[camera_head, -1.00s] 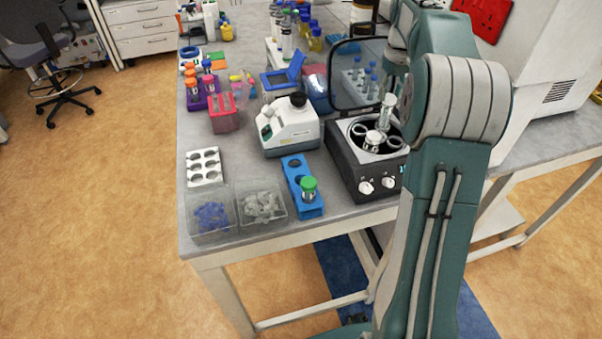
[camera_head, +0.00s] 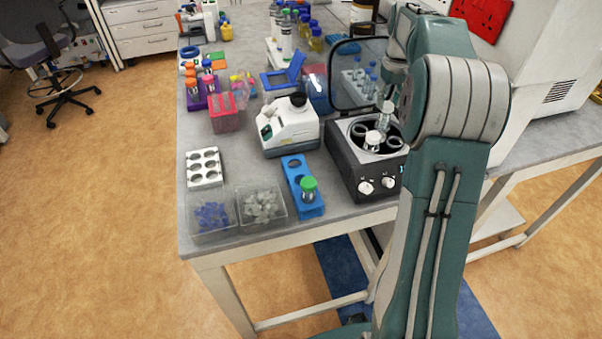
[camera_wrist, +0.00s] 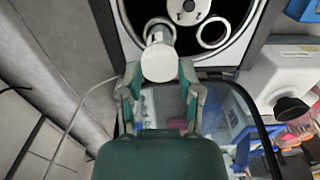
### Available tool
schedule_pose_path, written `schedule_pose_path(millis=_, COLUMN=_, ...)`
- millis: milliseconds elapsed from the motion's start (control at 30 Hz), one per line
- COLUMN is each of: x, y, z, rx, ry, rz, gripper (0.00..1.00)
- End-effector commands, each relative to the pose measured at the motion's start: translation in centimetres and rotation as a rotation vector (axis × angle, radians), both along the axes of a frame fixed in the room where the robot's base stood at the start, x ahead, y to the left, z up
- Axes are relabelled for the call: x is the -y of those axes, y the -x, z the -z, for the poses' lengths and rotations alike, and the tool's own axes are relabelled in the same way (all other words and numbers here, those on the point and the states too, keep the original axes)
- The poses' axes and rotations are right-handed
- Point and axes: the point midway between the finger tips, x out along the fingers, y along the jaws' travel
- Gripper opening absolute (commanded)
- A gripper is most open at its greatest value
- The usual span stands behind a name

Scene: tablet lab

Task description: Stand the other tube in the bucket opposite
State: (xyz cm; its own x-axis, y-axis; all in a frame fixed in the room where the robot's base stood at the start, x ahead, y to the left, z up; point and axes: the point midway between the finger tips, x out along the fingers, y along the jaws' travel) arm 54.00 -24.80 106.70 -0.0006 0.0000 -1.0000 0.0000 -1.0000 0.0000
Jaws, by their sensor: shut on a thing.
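The open centrifuge (camera_head: 350,175) stands at the table's right front, its round rotor (camera_wrist: 187,8) partly in the wrist view. My gripper (camera_wrist: 160,85) is shut on a clear tube (camera_head: 386,118) with a white cap (camera_wrist: 159,62). The tube points down over the bucket (camera_wrist: 151,24) at the rotor's back right in the head view. I cannot tell whether its lower end is inside. A neighbouring bucket (camera_wrist: 213,32) looks empty. A pale round-topped piece (camera_head: 373,138) shows at the rotor's middle. The opposite bucket is hidden.
The clear, dark-rimmed lid (camera_head: 347,85) stands raised behind the rotor, close to my gripper. A white device with a black knob (camera_head: 297,99) is to the left. A blue rack (camera_head: 293,166) holds a green-capped tube (camera_head: 308,190) in front.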

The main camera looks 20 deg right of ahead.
Motion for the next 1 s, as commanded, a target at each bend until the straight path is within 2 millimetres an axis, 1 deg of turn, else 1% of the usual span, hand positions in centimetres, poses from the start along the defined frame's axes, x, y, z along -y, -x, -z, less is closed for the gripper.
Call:
schedule_pose_path(millis=333, x=0.0, y=0.0, z=0.1, rx=0.000, ry=0.000, rz=0.000, gripper=0.10)
schedule_pose_path(millis=1000, x=0.0, y=0.0, z=1.8, rx=-0.001, ry=-0.001, rz=0.000, gripper=0.10)
